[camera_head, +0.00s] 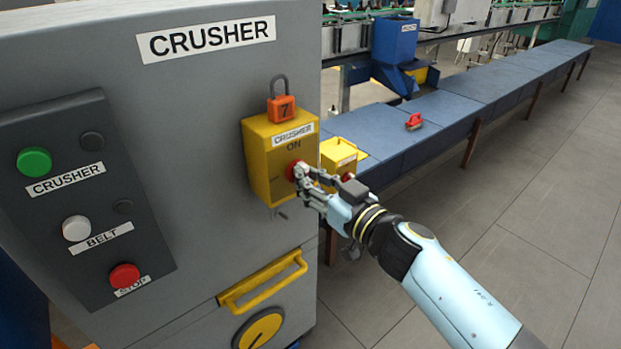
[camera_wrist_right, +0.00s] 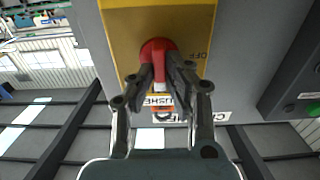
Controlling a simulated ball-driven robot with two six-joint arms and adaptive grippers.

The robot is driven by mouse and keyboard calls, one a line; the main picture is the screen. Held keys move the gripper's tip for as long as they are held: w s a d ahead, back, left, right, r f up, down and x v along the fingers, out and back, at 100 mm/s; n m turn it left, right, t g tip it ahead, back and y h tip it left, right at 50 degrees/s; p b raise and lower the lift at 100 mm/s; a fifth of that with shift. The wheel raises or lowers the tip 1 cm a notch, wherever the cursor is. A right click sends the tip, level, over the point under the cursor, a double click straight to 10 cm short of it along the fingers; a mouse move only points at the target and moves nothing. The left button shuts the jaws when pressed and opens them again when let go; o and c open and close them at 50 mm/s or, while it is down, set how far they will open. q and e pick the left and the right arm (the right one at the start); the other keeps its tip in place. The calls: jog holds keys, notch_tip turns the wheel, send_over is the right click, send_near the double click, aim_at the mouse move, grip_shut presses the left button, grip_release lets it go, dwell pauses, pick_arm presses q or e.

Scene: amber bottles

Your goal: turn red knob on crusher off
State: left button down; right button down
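The crusher's yellow switch box (camera_head: 262,168) is on the grey cabinet's right part, labelled CRUSHER, with ON above the red knob (camera_head: 292,170). In the right wrist view the red knob (camera_wrist_right: 158,50) has its white-marked bar pointing toward the CRUSHER label, the ON side; OFF is printed to the right. My right gripper (camera_head: 301,173) is at the knob, and in the wrist view its fingers (camera_wrist_right: 160,72) lie on both sides of the bar, seemingly closed on it. The fingers partly hide the knob in the head view. My left gripper is not in view.
An orange padlock (camera_head: 282,108) marked 7 hangs above the box. A panel (camera_head: 85,215) with green, white and red STOP buttons is at left. A second yellow box (camera_head: 338,153) stands just behind. A yellow handle (camera_head: 265,283) juts out below. Open floor lies right.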

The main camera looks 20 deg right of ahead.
jog(key=shift+n, duration=0.3)
jog(key=shift+s+a+f+n+b, duration=0.1)
jog(key=shift+n, duration=2.75)
jog(key=shift+a+f+n+b, duration=0.1)
jog(key=shift+f+n, duration=0.05)
jog(key=shift+n, duration=2.75)
jog(key=shift+s+a+f+n+b, duration=0.1)
jog(key=shift+n, duration=2.75)
jog(key=c, duration=1.3)
grip_release()
jog(key=shift+w, duration=0.1)
jog(key=shift+c, duration=0.2)
jog(key=v, duration=1.2)
